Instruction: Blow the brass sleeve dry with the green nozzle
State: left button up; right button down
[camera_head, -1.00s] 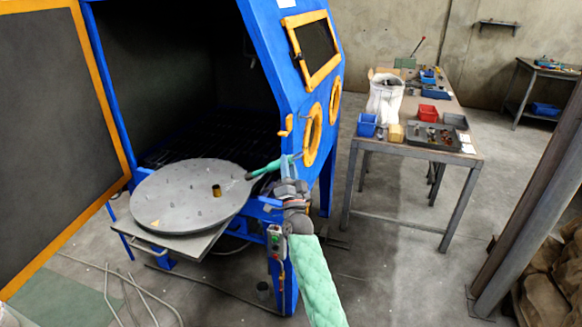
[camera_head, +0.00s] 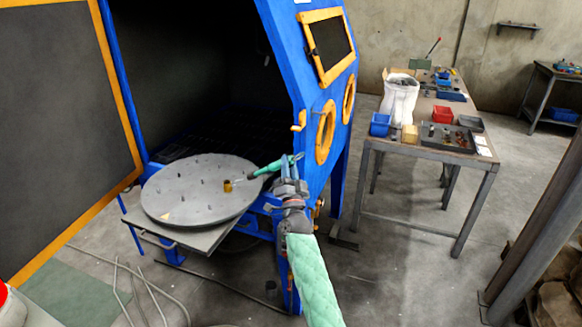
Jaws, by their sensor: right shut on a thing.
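The brass sleeve (camera_head: 228,186) stands upright on the round grey turntable (camera_head: 180,205), right of its middle. The green nozzle (camera_head: 268,168) points left over the turntable's right edge, its thin tip close to the sleeve. Whether the tip touches the sleeve is too small to tell. My right gripper (camera_head: 287,172) is shut on the nozzle; its fingers are partly hidden behind the wrist. My right arm, in a pale green sleeve, comes in from the bottom. My left gripper is not in view.
The blue blast cabinet (camera_head: 285,60) stands open behind the turntable, its big door (camera_head: 60,130) swung to the left. Short pegs stick up from the turntable. A workbench (camera_head: 430,152) with bins and a white sack (camera_head: 399,98) stands at the right. Hoses lie on the floor at lower left.

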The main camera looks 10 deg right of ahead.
jog(key=shift+w, duration=0.2)
dwell(0.3)
jog(key=shift+w+a, duration=0.15)
jog(key=shift+w, duration=0.5)
jog(key=shift+r, duration=0.1)
dwell(0.5)
jog(key=shift+r+p, duration=2)
jog(key=shift+r, duration=1)
